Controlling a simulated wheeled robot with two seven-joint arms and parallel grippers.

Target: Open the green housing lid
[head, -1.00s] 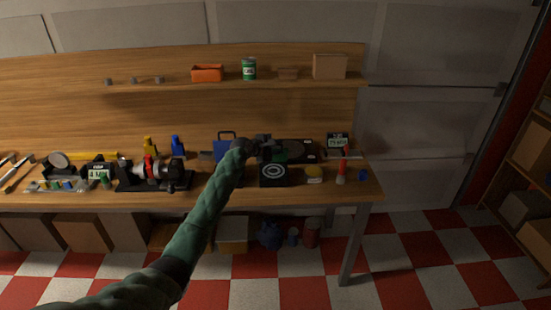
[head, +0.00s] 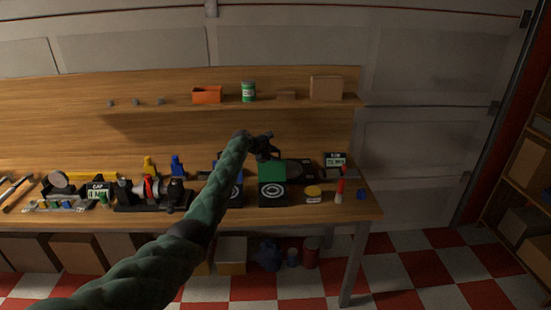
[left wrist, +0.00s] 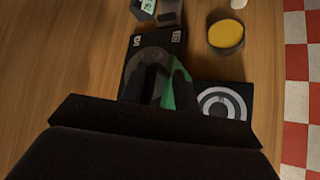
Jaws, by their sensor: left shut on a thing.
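The green housing lid (head: 271,170) stands roughly upright at the back of a small black housing (head: 272,194) with a white ringed disc on top. My left gripper (head: 265,150) is at the lid's upper edge and is shut on it. In the left wrist view the lid shows nearly edge-on as a narrow green strip (left wrist: 169,95) by the dark fingers (left wrist: 165,85). The housing's ringed face (left wrist: 222,103) lies uncovered to the right of the lid there. The fingers hide part of the lid's edge. My right gripper is not in view.
A dark flat unit (head: 299,170) lies behind the housing. A yellow-topped round tin (head: 313,192) and a red and white bottle (head: 340,190) stand to its right. My left forearm covers part of a blue-backed ringed box (head: 236,191). A shelf (head: 220,105) runs above the bench.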

